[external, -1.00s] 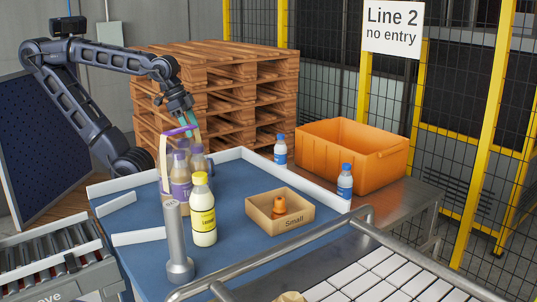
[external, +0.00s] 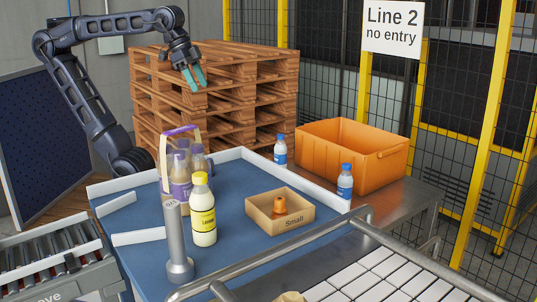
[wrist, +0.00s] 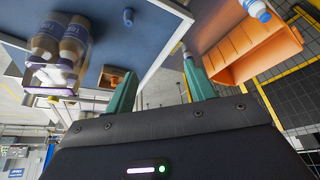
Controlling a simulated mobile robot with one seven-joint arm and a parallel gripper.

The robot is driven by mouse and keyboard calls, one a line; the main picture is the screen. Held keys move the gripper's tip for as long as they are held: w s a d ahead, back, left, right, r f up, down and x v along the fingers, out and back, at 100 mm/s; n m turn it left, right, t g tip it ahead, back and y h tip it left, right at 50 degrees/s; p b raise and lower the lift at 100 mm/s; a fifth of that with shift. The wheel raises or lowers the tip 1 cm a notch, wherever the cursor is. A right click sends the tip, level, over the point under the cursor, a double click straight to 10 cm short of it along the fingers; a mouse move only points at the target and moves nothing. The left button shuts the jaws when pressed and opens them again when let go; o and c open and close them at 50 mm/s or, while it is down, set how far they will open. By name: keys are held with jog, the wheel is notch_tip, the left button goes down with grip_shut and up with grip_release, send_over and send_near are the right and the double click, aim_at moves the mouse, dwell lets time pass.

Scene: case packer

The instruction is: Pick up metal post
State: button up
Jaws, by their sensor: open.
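The metal post (external: 176,240) is a grey cylinder on a wide round foot. It stands upright at the front of the blue table (external: 245,246), left of a yellow-capped bottle (external: 203,212). My gripper (external: 195,78) is open and empty, high above the back of the table and well away from the post. In the wrist view its green fingers (wrist: 160,70) are spread apart with nothing between them. I cannot make out the post for sure in the wrist view.
A bottle carrier (external: 166,150) with a purple handle stands behind the yellow-capped bottle. A small cardboard box (external: 290,222) holds an orange piece. Two blue-capped bottles (external: 280,152) (external: 345,183) stand near an orange crate (external: 372,165). White rails edge the table. Pallets (external: 230,95) are stacked behind.

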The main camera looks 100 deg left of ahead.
jog(key=w+d+r+m, duration=0.2)
jog(key=w+d, duration=0.5)
jog(key=d, duration=0.3)
jog(key=m+h, duration=0.4)
jog(key=m, duration=0.2)
send_over(194, 214)
jog(key=s+a, duration=0.5)
notch_tip(194, 214, down, 8)
jog(key=x, duration=0.6)
jog(key=shift+s+d, duration=0.2)
jog(key=shift+d, duration=0.1)
jog(key=shift+w+x, duration=0.15)
jog(key=shift+x, duration=1.15)
jog(key=shift+w+x, duration=0.15)
jog(key=shift+x, duration=1.15)
jog(key=shift+r, duration=0.15)
jog(key=shift+c, duration=0.4)
